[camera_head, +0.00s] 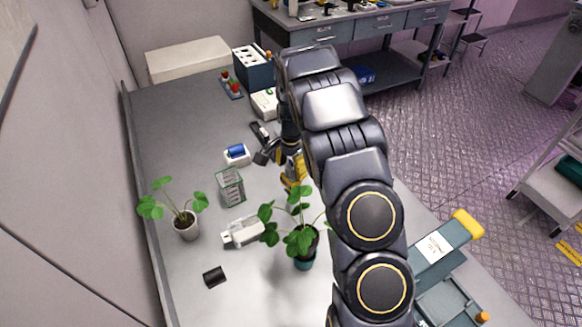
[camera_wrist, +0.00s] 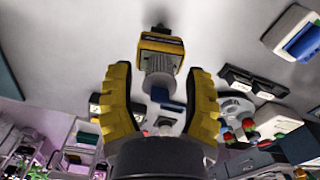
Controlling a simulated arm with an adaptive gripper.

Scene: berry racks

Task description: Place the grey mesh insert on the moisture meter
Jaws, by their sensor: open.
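Beyond the fingertips in the wrist view lies a yellow and black device with a grey ribbed body (camera_wrist: 160,55). It looks like the moisture meter, but I cannot be sure. Nothing is seen held. My arm hides part of the table.
A white holder with a blue roll (camera_head: 237,154) stands behind the mesh piece. Potted plants (camera_head: 187,227) (camera_head: 304,258), a white device (camera_head: 243,231) and a black block (camera_head: 214,276) are nearer the front. A blue-grey rack box (camera_head: 252,69) stands at the back.

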